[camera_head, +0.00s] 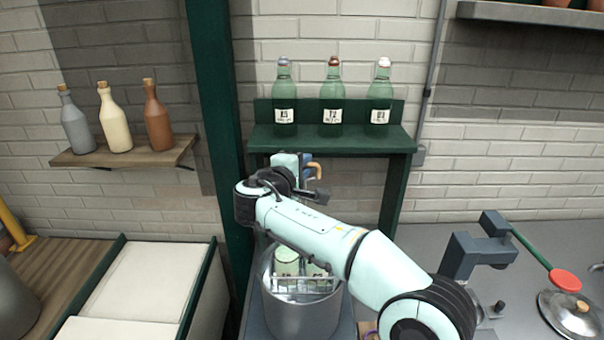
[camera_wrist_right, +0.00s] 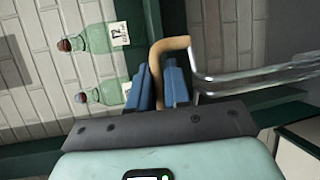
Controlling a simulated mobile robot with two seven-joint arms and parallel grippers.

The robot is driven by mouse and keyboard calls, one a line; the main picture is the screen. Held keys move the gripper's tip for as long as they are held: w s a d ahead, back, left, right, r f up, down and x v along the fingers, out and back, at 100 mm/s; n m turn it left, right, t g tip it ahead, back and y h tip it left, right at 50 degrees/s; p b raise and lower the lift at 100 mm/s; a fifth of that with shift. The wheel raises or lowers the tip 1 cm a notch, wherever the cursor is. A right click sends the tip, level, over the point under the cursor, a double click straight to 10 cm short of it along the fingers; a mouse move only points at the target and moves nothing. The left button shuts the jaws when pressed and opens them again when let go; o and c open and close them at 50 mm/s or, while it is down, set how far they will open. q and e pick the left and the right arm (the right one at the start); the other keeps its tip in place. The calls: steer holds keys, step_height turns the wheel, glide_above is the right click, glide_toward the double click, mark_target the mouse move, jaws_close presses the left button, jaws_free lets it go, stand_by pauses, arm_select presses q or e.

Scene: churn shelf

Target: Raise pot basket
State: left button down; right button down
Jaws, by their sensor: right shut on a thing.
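A grey metal pot (camera_head: 300,318) stands at the lower middle of the head view. A wire basket (camera_head: 296,284) shows in its mouth, with pale green jars (camera_head: 286,262) in it. My right gripper (camera_head: 308,172) is above the pot, in front of the green shelf. In the right wrist view its blue fingers (camera_wrist_right: 160,88) are shut on a bent tan handle (camera_wrist_right: 168,45), joined to metal wire (camera_wrist_right: 255,76). The handle's tip also shows in the head view (camera_head: 316,168). My right arm hides part of the pot and basket. My left gripper is not in view.
Several green bottles (camera_head: 332,95) stand on the green shelf (camera_head: 345,140) behind my gripper. A green post (camera_head: 215,120) rises left of the pot. A wooden shelf (camera_head: 125,152) with bottles is further left. A lid (camera_head: 572,314) lies on the grey counter at right.

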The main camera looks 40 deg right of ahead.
steer(key=shift+r, duration=0.15)
steer(key=c, duration=1.4)
jaws_free()
steer(key=shift+c, duration=0.2)
